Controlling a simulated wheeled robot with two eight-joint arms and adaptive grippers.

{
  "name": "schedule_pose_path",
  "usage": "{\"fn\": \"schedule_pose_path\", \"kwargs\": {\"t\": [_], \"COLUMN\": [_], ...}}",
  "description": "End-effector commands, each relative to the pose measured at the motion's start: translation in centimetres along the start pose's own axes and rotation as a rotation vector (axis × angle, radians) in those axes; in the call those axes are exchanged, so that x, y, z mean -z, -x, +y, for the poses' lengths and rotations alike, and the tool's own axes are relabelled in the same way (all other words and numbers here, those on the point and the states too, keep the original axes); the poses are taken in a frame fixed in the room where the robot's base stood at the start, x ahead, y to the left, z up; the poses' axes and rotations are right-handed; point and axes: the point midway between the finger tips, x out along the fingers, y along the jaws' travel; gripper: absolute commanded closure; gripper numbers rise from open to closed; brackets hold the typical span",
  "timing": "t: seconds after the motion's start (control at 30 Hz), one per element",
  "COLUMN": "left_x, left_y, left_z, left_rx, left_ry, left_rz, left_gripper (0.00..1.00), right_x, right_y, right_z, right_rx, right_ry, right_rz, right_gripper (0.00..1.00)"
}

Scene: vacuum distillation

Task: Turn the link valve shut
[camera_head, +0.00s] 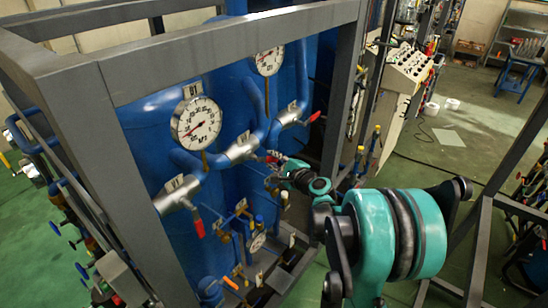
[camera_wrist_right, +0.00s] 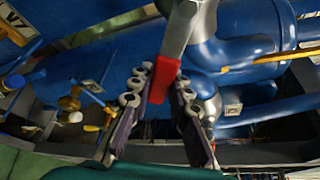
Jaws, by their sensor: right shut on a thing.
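The middle valve (camera_head: 243,148) is a silver fitting on the blue pipe between the two gauges' columns; I take it to be the link valve. Its grey lever with a red grip (camera_wrist_right: 163,88) shows large in the right wrist view. My right gripper (camera_head: 273,163) reaches in from the right at this valve. In the right wrist view my right gripper (camera_wrist_right: 166,92) has its two fingers on either side of the red grip, shut on it. In the head view the arm and gripper partly hide the lever. My left gripper is out of view.
A valve labelled V2 (camera_head: 176,193) with a red lever sits lower left, and another red-levered valve (camera_head: 290,114) upper right. Two round gauges (camera_head: 196,123) stand above. A grey frame (camera_head: 215,55) surrounds the blue tanks.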

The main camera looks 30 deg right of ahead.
Motion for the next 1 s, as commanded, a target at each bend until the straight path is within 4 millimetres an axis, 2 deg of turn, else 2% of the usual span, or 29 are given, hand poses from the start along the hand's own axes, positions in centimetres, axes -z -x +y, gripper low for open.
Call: {"fn": "schedule_pose_path", "kwargs": {"t": [0.6,1.0], "left_x": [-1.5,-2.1], "left_y": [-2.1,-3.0], "left_z": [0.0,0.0], "left_rx": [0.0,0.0], "left_ry": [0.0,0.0], "left_rz": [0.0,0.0], "left_gripper": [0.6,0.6], "right_x": [-1.2,-2.8], "right_y": [0.5,1.2], "right_z": [4.6,6.4], "right_rx": [-0.225,-0.345], "right_ry": [-0.54,-0.831], "right_rz": [0.0,-0.001], "right_gripper": [1.0,1.0]}}
